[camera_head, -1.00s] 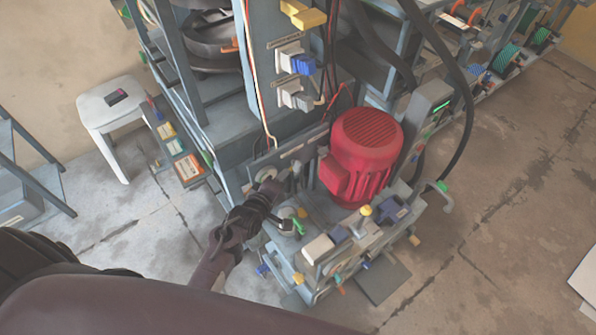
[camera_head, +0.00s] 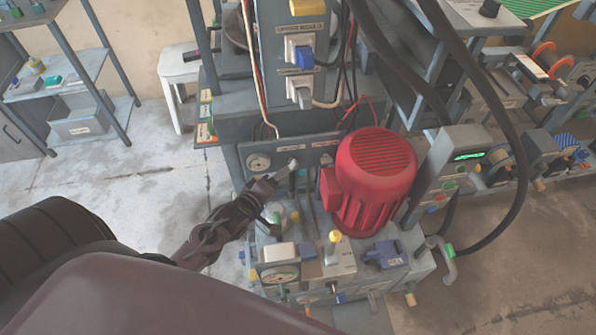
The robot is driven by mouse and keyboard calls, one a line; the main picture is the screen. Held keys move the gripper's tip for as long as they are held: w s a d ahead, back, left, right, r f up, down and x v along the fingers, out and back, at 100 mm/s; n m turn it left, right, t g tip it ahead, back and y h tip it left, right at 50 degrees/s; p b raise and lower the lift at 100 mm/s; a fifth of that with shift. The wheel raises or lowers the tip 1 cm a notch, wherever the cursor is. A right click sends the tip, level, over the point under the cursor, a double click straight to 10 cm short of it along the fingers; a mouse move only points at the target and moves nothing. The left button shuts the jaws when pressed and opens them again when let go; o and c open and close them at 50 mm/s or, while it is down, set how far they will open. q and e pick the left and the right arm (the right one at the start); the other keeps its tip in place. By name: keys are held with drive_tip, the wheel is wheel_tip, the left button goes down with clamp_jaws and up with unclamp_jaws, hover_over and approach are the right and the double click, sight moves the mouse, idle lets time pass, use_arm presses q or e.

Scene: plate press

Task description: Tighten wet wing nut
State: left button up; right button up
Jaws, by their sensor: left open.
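My left gripper (camera_head: 268,184) reaches in from the lower left to the grey machine panel, left of the red motor (camera_head: 372,180). Its fingertips are near a small light-coloured fitting (camera_head: 292,165) on the panel; I cannot tell whether they touch. It looks open, with nothing clearly held. No wing nut can be made out; it may be hidden by the gripper or too small to see. A round gauge (camera_head: 259,162) sits on the panel just above the gripper. My right gripper does not show.
A control box with a green display (camera_head: 468,156) stands right of the motor. Thick black hoses arch over it. A front block carries a yellow knob (camera_head: 335,236), a blue valve (camera_head: 385,254) and a gauge (camera_head: 280,273). A shelf (camera_head: 70,75) and white stool (camera_head: 178,68) stand behind left.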

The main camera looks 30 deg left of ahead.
sight(292, 168)
use_arm(q)
drive_tip(key=x, duration=0.3)
drive_tip(key=shift+w+a+f, duration=0.15)
drive_tip(key=shift+w, duration=0.25)
drive_tip(key=x, duration=0.3)
drive_tip(key=shift+w+b, duration=0.1)
drive_tip(key=shift+b, duration=0.25)
drive_tip(key=shift+w+f, duration=0.15)
drive_tip(key=shift+w, duration=0.1)
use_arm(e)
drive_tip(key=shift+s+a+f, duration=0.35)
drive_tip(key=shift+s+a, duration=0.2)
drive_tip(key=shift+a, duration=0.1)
